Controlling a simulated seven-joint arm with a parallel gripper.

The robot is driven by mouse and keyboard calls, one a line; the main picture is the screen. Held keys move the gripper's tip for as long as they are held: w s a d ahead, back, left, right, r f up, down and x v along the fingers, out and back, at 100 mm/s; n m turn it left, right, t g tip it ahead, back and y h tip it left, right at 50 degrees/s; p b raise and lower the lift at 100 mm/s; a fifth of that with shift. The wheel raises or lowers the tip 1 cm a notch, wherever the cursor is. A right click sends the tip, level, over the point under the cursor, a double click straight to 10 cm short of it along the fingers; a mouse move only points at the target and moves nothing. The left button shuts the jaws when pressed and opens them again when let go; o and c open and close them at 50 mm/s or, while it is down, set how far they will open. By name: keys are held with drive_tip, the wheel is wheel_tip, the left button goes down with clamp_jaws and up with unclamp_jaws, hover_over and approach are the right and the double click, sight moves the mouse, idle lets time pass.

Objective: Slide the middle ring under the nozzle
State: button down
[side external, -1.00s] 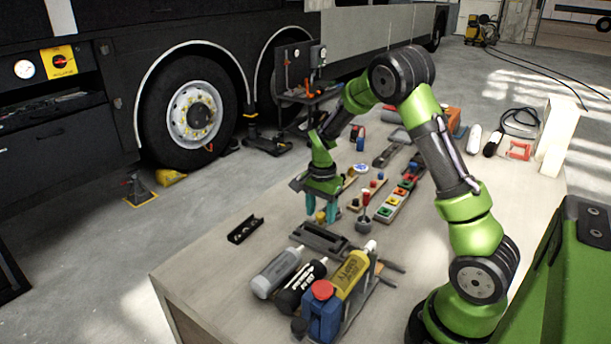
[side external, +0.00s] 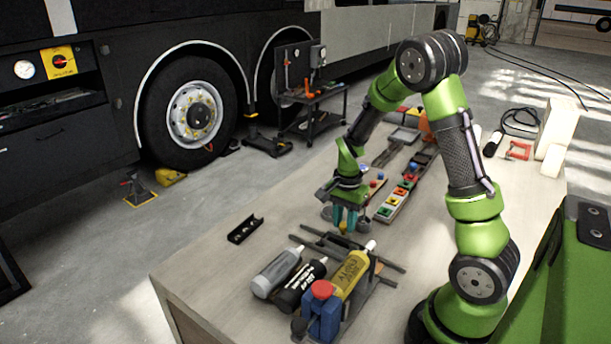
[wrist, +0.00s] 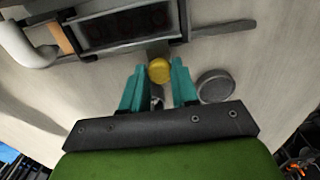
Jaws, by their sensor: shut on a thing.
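My gripper (side external: 347,224) is low over the table, beyond the dark railed fixture (side external: 322,238). It is shut on a small yellow round piece (wrist: 159,70), which shows between the teal fingertips in the wrist view. The fixture (wrist: 182,20) lies just past the fingertips there. A yellow bottle (side external: 351,274) lies tilted on a stand, with its pale nozzle (side external: 370,246) to the right of my gripper in the side view. A white tube end, likely the nozzle (wrist: 20,45), shows at upper left in the wrist view. I cannot clearly make out a middle ring.
A grey disc (wrist: 215,85) lies close beside one finger. A black bracket (side external: 245,229) lies left. Coloured blocks (side external: 393,204) lie behind. The table's front left is clear.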

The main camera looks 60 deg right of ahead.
drive_tip(key=s, duration=0.7)
drive_tip(key=shift+r, duration=0.1)
drive_tip(key=shift+w, duration=0.1)
drive_tip(key=c, duration=0.8)
unclamp_jaws()
drive_tip(key=shift+c, duration=0.2)
wheel_tip(320, 180, up, 17)
